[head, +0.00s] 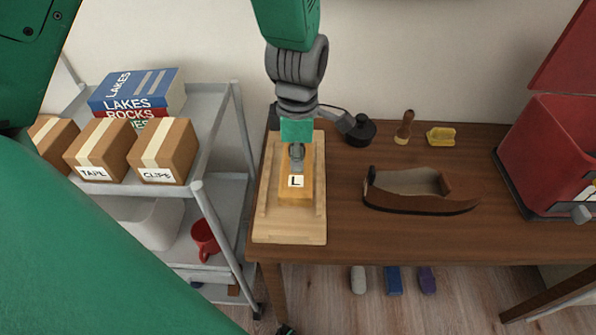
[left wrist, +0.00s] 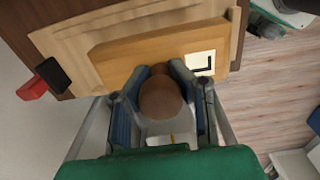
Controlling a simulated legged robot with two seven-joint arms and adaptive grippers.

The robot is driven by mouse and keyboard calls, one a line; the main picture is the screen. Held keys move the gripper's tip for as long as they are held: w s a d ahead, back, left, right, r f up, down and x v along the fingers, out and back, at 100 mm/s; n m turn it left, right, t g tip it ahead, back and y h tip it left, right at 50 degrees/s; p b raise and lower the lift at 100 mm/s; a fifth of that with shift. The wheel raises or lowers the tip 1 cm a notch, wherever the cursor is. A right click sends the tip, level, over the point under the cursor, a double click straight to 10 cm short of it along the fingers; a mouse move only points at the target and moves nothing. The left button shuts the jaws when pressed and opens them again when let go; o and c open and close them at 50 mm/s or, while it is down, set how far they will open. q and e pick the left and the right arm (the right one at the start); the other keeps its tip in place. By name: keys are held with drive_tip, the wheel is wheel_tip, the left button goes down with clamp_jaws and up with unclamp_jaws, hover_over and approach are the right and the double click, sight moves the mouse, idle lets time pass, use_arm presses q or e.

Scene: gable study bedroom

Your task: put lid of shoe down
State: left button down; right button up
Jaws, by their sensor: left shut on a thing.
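My left gripper (head: 297,153) comes down from the top of the head view and is shut on the round brown knob (left wrist: 160,98) of a yellowish wooden lid (head: 296,193). The lid bears a white label with an L, which also shows in the left wrist view (left wrist: 200,63). The lid is over a pale wooden board (head: 290,232) with a raised inner panel; I cannot tell whether they touch. The shoe (head: 422,206), a dark brown shoe-shaped body with an open hollow top, stands on the table to the right. My right gripper is not in view.
The brown table (head: 400,241) is clear between board and shoe. Behind are a black round object (head: 361,130), a wooden-handled tool (head: 404,127) and a yellow piece (head: 441,136). A red box (head: 545,150) stands at right. A grey shelf (head: 215,115) with cartons adjoins at left.

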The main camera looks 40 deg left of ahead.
sight(289, 161)
use_arm(q)
drive_tip(key=shift+a+f, duration=0.2)
drive_tip(key=shift+f, duration=0.15)
drive_tip(key=a+f, duration=0.1)
drive_tip(key=f, duration=0.1)
drive_tip(key=a+f+b, duration=0.1)
drive_tip(key=shift+s+f, duration=0.1)
drive_tip(key=shift+f, duration=0.25)
drive_tip(key=shift+a+f, duration=0.15)
drive_tip(key=shift+d, duration=0.85)
drive_tip(key=c, duration=1.4)
unclamp_jaws()
drive_tip(key=shift+d, duration=0.25)
drive_tip(key=shift+c, duration=0.2)
drive_tip(key=shift+a, duration=0.8)
drive_tip(key=r+p, duration=0.1)
drive_tip(key=r, duration=0.3)
drive_tip(key=r+p, duration=0.1)
drive_tip(key=r, duration=0.2)
drive_tip(key=r+p, duration=0.1)
drive_tip(key=r, duration=0.3)
drive_tip(key=shift+d+r, duration=0.3)
drive_tip(key=shift+a+r, duration=0.1)
drive_tip(key=shift+r, duration=0.3)
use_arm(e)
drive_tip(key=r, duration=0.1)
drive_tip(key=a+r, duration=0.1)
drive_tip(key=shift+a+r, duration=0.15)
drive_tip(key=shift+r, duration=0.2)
